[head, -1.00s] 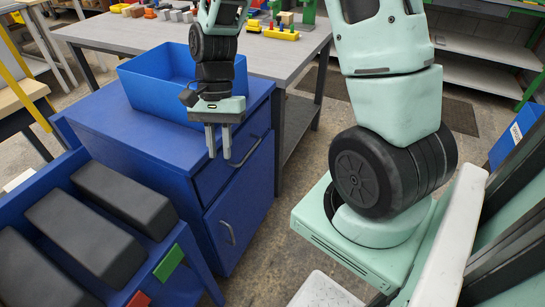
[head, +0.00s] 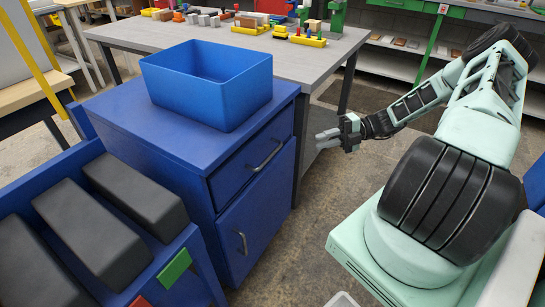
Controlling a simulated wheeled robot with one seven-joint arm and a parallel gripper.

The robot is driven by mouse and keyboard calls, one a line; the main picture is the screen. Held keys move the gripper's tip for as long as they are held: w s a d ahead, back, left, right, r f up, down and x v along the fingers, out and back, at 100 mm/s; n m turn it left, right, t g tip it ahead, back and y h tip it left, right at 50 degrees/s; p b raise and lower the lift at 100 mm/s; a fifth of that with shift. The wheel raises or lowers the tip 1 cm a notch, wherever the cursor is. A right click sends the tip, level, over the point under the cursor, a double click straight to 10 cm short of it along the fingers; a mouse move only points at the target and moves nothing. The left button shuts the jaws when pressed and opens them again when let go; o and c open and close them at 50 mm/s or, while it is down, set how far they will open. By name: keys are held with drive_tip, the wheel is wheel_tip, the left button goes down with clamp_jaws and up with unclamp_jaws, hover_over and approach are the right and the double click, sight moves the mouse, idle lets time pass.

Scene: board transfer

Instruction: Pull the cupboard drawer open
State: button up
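The blue cupboard (head: 165,135) stands left of centre. Its drawer (head: 236,170) is the upper front panel and sits flush with the body, shut. The drawer has a dark bar handle (head: 267,156). Below it is a door with its own handle (head: 242,243). My gripper (head: 320,138) is to the right of the drawer handle, apart from it, with its fingers pointing left towards the cupboard. The two grey fingers show a gap between them and nothing in it.
An open blue bin (head: 207,105) stands on the cupboard top. A grey worktable (head: 150,35) with colourful toys is behind. A blue rack with dark blocks (head: 110,225) is at the front left. Bare floor (head: 300,235) lies in front of the cupboard.

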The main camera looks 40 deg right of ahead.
sight(270, 154)
drive_tip(key=x, duration=1.7)
drive_tip(key=shift+w, duration=0.15)
drive_tip(key=shift+c, duration=0.3)
clamp_jaws()
